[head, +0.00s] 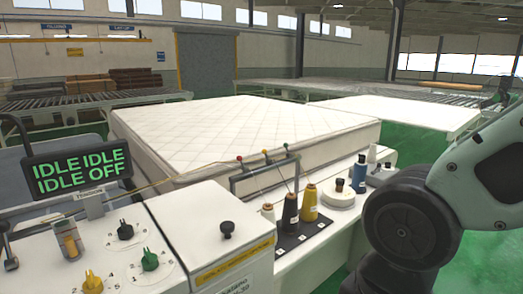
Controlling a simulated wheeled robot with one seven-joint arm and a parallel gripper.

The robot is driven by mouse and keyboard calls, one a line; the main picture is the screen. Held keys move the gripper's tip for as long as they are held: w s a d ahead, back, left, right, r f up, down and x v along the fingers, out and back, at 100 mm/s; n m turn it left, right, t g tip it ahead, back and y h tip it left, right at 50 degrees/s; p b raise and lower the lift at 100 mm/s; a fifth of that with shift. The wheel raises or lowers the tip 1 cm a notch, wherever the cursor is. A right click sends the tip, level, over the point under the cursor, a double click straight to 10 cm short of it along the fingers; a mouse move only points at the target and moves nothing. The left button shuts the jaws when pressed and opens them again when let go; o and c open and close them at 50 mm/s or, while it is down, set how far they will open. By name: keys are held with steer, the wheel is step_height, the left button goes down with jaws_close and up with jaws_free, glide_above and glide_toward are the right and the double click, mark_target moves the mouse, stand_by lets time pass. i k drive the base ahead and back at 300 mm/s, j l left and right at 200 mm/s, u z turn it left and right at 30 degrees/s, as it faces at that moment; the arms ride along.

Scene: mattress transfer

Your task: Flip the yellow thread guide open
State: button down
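A thread rail (262,169) stands on the machine in front of the mattress. Three small coloured thread guides sit along its top: a red one (239,158) at left, the yellow thread guide (264,152) in the middle and a green one (286,146) at right. The yellow guide is too small to tell whether it is open or shut. Thin threads run down from the rail towards a pale cone (267,212), a dark cone (290,210) and a yellow cone (309,203). My arm fills the right side of the head view; my gripper is out of view.
A white quilted mattress (250,125) lies behind the rail. A control panel with black (125,230), green (149,261) and yellow (92,282) knobs is at front left, below an "IDLE" display (80,172).

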mark_target(264, 151)
steer(key=i+l+u, duration=0.2)
steer(key=i+l, duration=0.2)
steer(key=i+l+u, duration=0.2)
steer(key=i+l, duration=0.15)
steer(key=l, duration=0.15)
steer(key=i+l, duration=0.15)
steer(key=i, duration=0.15)
